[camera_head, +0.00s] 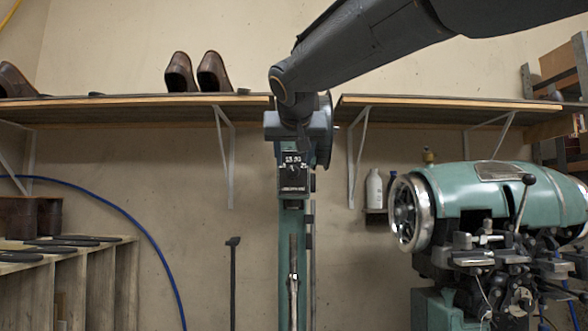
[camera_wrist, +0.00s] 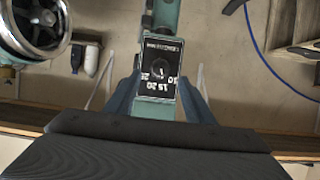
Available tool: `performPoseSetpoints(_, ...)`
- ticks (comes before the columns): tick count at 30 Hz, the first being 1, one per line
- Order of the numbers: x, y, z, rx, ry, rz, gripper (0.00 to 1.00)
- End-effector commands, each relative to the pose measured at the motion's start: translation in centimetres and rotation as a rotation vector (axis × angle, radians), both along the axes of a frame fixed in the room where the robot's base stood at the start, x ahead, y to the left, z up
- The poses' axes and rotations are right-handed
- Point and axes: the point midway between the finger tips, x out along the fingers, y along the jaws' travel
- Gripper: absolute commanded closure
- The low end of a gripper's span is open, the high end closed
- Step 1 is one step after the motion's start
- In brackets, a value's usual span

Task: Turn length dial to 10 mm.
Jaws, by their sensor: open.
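The length dial (camera_head: 293,168) is a small dark knob on a black plate with white numbers, on the front of a green machine column (camera_head: 291,240). In the wrist view the dial (camera_wrist: 158,70) shows upside down, with 15 and 20 partly legible on its plate. Which mark the dial points to is too small to tell. My gripper (camera_head: 298,128) is in front of the column, just above the plate in the head view. In the wrist view its blue-grey fingers stand open on both sides of the plate, empty, and apart from the knob.
A green stitching machine with a chrome handwheel (camera_head: 405,212) stands at the right. A wooden shelf (camera_head: 120,110) with brown shoes (camera_head: 196,73) runs along the wall behind. A blue hose (camera_head: 120,212) hangs at the left.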

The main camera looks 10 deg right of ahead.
Motion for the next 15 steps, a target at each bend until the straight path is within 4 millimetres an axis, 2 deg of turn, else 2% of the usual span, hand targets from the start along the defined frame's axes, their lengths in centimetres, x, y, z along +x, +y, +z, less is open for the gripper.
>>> performPoseSetpoints(6,3.1,-0.6,-1.3,-0.001,0.003,-0.001,0.52)
performPoseSetpoints(10,4.2,-0.7,-1.8,-0.001,0.003,-0.001,0.52)
performPoseSetpoints(15,4.7,-0.8,-2.0,-0.001,0.001,0.000,0.52)
